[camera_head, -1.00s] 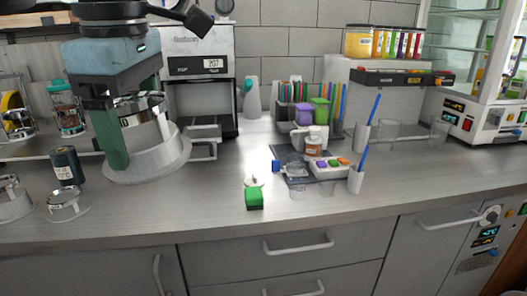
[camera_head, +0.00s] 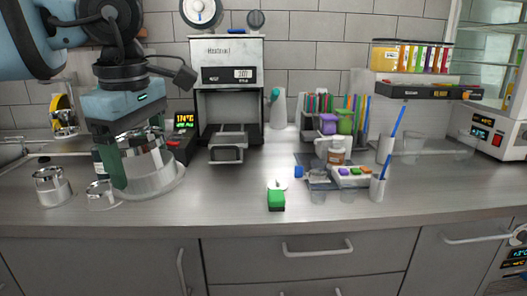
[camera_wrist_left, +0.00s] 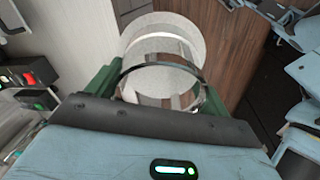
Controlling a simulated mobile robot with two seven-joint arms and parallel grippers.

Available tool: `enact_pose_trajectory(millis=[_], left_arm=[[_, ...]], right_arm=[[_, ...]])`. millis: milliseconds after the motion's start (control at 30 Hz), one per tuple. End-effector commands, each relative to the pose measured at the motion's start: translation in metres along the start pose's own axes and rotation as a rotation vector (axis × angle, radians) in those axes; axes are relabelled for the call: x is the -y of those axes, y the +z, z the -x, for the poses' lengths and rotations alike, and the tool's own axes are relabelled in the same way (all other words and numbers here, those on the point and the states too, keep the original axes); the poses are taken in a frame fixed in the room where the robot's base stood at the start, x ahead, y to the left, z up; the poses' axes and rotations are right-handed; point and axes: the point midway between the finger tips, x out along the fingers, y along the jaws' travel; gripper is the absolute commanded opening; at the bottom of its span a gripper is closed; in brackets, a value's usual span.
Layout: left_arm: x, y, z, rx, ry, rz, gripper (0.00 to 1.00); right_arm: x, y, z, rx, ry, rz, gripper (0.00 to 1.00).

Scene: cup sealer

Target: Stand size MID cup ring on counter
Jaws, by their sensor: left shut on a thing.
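My left gripper (camera_head: 134,155) has green fingers and is over the left part of the counter (camera_head: 230,205). It is shut on a shiny metal cup ring (camera_head: 155,168) with a wide flared base. The ring is roughly upright, its base low over the counter; I cannot tell whether it touches. In the left wrist view the ring (camera_wrist_left: 160,108) sits between the fingers, its pale round base beyond it. Its label is hidden or too small to read. Two smaller metal rings, one (camera_head: 52,188) and another (camera_head: 100,196), stand left of it. My right gripper is not in view.
Cups and blue straws crowd the right; the front centre-left is clear.

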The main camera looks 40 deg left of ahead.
Motion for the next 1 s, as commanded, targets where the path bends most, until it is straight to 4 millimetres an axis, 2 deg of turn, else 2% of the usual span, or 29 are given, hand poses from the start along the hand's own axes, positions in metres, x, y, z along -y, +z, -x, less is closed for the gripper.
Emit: enact_pose_trajectory(millis=[33,100,200,300,400,800,1000], left_arm=[[-0.003,-0.010,-0.020,0.008,-0.008,-0.029,0.50],[-0.008,-0.023,-0.047,0.011,-0.010,-0.082,0.50],[-0.014,-0.036,-0.090,0.016,-0.011,-0.180,0.50],[-0.017,-0.039,-0.124,0.019,-0.008,-0.272,0.50],[-0.019,-0.038,-0.145,0.019,-0.006,-0.336,0.50],[-0.022,-0.028,-0.185,0.022,-0.002,-0.471,0.50],[-0.022,-0.029,-0.188,0.024,0.003,-0.483,0.50]], right_arm=[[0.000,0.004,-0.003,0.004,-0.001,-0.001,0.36],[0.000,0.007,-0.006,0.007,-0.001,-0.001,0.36],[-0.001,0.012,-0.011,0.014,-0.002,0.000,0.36],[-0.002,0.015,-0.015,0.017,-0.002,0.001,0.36],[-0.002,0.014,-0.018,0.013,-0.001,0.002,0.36],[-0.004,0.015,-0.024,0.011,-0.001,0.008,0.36],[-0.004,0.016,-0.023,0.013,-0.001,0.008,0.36]])
